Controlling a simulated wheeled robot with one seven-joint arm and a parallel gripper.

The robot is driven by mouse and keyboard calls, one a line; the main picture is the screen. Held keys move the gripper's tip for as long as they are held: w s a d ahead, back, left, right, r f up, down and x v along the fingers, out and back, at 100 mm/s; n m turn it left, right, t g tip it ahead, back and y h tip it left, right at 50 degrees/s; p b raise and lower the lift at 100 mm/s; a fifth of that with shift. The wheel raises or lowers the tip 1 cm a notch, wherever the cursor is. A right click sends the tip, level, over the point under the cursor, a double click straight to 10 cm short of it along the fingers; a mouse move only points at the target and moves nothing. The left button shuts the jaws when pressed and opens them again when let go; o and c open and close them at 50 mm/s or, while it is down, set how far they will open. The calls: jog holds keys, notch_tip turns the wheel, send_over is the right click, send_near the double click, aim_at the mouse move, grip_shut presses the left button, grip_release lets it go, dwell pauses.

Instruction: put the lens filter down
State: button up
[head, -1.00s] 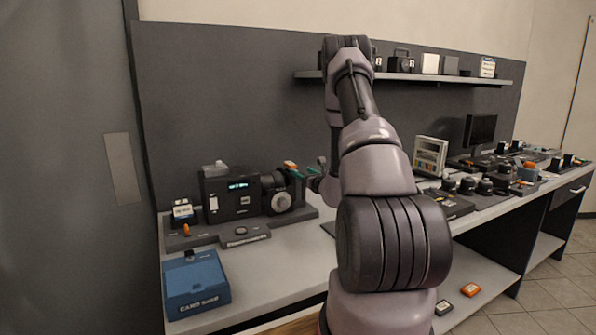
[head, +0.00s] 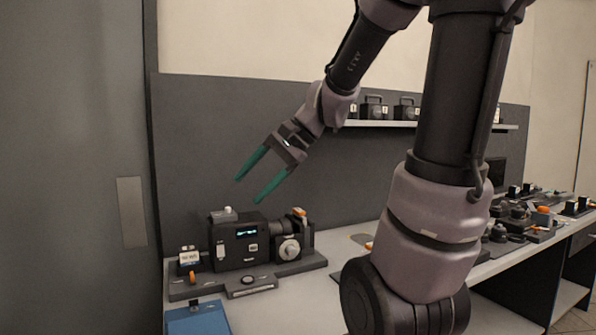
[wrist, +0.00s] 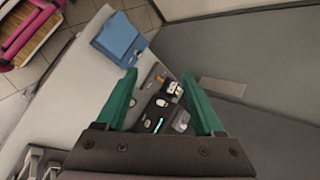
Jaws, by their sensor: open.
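My gripper (head: 248,190) is open, its two green fingers apart with nothing between them. It hangs in the air above and in front of the dark back panel, over the black camera unit (head: 240,245) with the lit display. In the wrist view, the open fingers (wrist: 158,74) frame that camera unit (wrist: 155,112) below. I cannot pick out the lens filter for certain. My arm hides part of the bench.
The camera unit stands on a dark base with a small labelled box (head: 188,259) at its left. A blue card box (head: 197,318) sits at the bench's front left; it also shows in the wrist view (wrist: 120,38). A shelf (head: 430,124) holds several items. Dark gear crowds the bench's right.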

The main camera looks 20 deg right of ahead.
jog(key=s+d+r+n+t+h, duration=0.3)
jog(key=s+d+n+h, duration=0.2)
jog(key=s+d+h, duration=0.1)
jog(key=shift+s+d, duration=0.45)
jog(key=shift+s, duration=0.3)
jog(key=shift+r, duration=0.1)
